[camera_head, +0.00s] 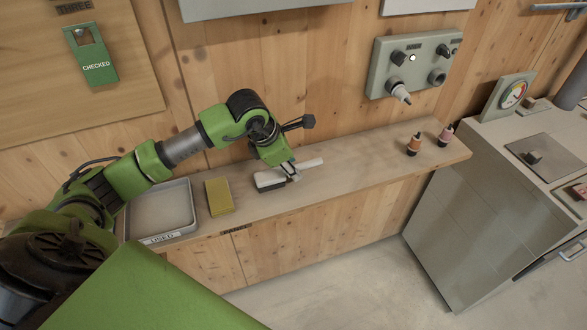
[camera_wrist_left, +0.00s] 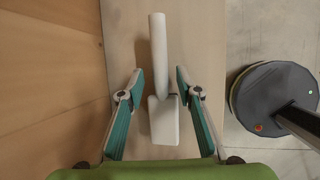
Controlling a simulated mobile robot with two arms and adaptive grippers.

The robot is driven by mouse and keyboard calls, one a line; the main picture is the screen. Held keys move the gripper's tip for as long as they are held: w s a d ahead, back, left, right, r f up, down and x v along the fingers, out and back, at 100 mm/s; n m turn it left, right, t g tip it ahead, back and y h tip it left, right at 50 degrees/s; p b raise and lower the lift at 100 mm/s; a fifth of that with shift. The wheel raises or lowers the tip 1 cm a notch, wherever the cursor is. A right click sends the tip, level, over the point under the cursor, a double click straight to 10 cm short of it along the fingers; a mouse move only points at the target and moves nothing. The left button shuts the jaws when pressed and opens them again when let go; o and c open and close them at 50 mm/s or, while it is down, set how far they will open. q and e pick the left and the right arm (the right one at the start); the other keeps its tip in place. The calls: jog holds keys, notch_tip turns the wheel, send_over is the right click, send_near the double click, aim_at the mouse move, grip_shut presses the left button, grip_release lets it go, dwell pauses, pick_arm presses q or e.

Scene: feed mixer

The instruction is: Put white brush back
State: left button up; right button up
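The white brush (camera_head: 310,163) lies on the wooden shelf (camera_head: 350,155), its handle pointing right and its dark-edged head on the left. My left gripper (camera_head: 291,174) is low over the brush, near where head and handle meet. In the left wrist view the white brush (camera_wrist_left: 163,118) lies between the two spread fingers of my left gripper (camera_wrist_left: 160,74). A gap shows on the left side; the right finger is closer to the brush. I cannot tell whether it touches. The gripper partly hides the brush in the head view. My right gripper is out of view.
A grey tray labelled USED (camera_head: 165,239) and a yellow sponge-like block (camera_head: 218,196) are left of the brush. Two small bottles (camera_head: 414,144) (camera_head: 446,135) stand towards the shelf's right end. A control box (camera_head: 405,65) juts from the wall above. Shelf between brush and bottles is clear.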

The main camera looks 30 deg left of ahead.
pick_arm(q)
jog(key=b+v, duration=0.2)
jog(key=v, duration=0.8)
jog(key=shift+s, duration=0.1)
